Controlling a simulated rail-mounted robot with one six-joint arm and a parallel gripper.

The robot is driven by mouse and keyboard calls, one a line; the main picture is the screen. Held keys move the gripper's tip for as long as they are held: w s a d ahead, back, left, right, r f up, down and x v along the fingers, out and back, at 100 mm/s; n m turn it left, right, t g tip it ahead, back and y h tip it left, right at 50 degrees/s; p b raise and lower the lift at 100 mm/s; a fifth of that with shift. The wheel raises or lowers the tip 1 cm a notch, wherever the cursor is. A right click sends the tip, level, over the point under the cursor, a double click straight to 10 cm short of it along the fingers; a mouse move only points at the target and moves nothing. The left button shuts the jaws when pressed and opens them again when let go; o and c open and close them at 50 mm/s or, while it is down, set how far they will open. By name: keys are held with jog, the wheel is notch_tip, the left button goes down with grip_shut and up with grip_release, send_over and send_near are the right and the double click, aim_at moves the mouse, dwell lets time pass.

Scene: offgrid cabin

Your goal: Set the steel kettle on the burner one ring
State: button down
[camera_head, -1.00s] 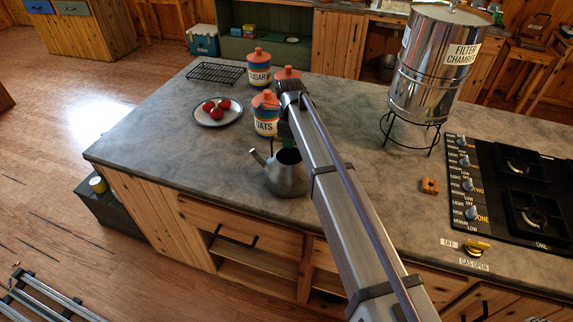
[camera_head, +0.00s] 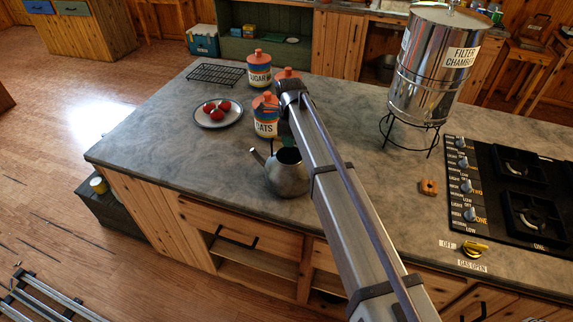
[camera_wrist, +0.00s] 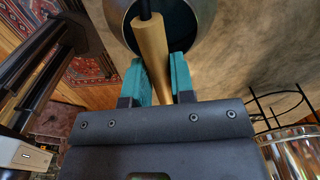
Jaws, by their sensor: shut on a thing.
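The steel kettle (camera_head: 287,175) stands upright near the front edge of the grey counter, its spout to the left, its top open. In the wrist view the kettle body (camera_wrist: 198,18) is at the top, with its wooden handle (camera_wrist: 153,55) running between the teal fingers. My gripper (camera_wrist: 160,75) is shut on that handle. In the head view my arm hides most of the gripper. The burner marked ONE (camera_head: 533,216) is on the black stove at the right, well away from the kettle.
The oats canister (camera_head: 266,117), a plate of tomatoes (camera_head: 238,118) and the sugar canister (camera_head: 259,68) are behind the kettle. The counter's left front is clear.

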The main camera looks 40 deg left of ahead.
jog(key=shift+r, duration=0.25)
notch_tip(320, 180, up, 4)
jog(key=p, duration=0.4)
jog(key=shift+f, duration=0.25)
dwell(1.1)
jog(key=shift+w+d, duration=0.2)
jog(key=shift+d, duration=0.4)
jog(key=shift+w+d, duration=0.2)
jog(key=shift+d, duration=0.35)
jog(key=shift+a, duration=0.1)
